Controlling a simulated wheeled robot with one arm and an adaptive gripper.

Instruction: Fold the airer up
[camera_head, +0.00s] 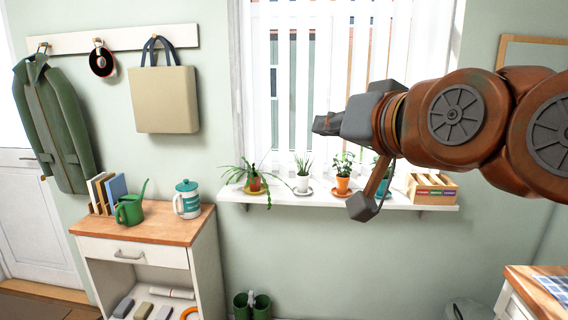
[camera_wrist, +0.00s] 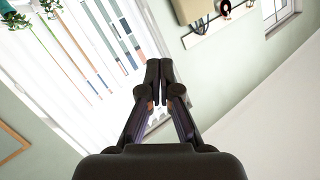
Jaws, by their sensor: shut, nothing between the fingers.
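No airer can be made out in either view. My gripper (camera_head: 325,124) is held up in front of the window with blinds, pointing left. In the wrist view my gripper (camera_wrist: 160,70) has its two dark fingers together at the tips with nothing between them. It touches nothing that I can see.
A window shelf (camera_head: 290,198) holds potted plants and a wooden box (camera_head: 432,188) behind my arm. A coat (camera_head: 52,125) and a bag (camera_head: 166,100) hang from a rail. Green boots (camera_head: 252,305) stand below.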

